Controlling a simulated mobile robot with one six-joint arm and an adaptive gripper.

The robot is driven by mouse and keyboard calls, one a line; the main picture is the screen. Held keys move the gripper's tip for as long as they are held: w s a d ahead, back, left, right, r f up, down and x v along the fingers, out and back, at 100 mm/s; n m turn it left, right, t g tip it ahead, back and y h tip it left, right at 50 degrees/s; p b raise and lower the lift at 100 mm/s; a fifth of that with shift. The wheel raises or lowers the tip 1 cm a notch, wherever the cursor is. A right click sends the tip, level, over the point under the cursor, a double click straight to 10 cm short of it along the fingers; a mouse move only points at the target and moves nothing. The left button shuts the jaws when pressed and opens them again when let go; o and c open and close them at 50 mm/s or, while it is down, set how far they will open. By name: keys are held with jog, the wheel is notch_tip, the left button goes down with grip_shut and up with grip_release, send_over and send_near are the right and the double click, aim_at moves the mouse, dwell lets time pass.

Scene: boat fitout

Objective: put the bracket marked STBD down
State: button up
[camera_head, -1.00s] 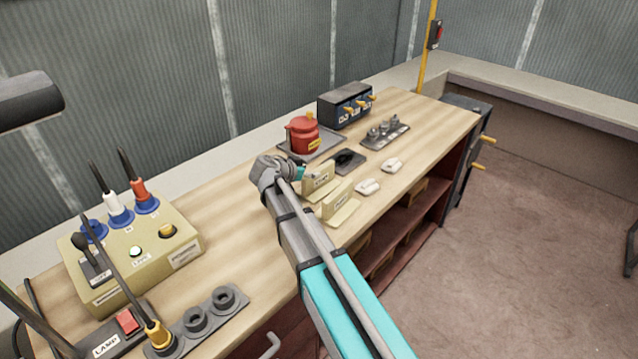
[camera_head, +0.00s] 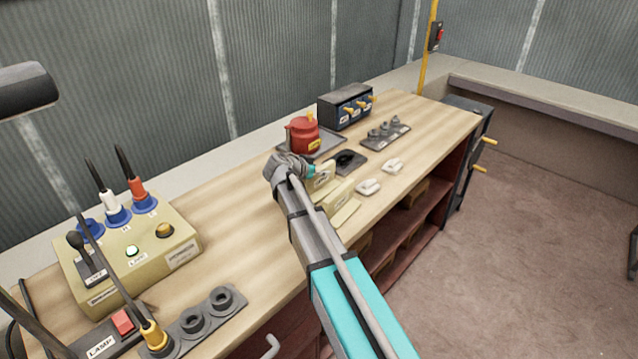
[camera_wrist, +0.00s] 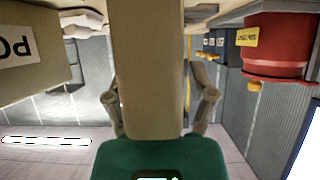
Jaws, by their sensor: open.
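Two beige brackets stand close together on the bench. The farther bracket (camera_head: 322,176) is beside my gripper, with a label too small to read. The nearer bracket (camera_head: 336,195) is in front of it; in the wrist view that bracket (camera_wrist: 35,75) shows an upside-down label starting "PO". My gripper (camera_head: 302,170) is at the farther bracket, partly hidden by my arm. In the wrist view my gripper's fingers (camera_wrist: 160,104) are open on either side of a beige bracket (camera_wrist: 147,60), with a gap at the right finger. No STBD mark is readable there.
A red kettle-like pot (camera_head: 303,134) on a tray stands just behind the gripper; a dark switch box (camera_head: 346,106) is beyond it. Pale small parts (camera_head: 369,187) lie to the right near the bench edge. A beige panel (camera_head: 130,255) with plugs is at left.

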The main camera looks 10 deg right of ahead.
grip_shut()
dwell(0.3)
jog(key=shift+r, duration=0.2)
notch_tip(320, 180, up, 2)
jog(key=p, duration=0.2)
jog(key=shift+r+p, duration=0.15)
jog(key=shift+p, duration=0.2)
jog(key=s+r+p, duration=1)
jog(key=s, duration=0.4)
jog(key=shift+a+r, duration=0.2)
jog(key=shift+a, duration=0.05)
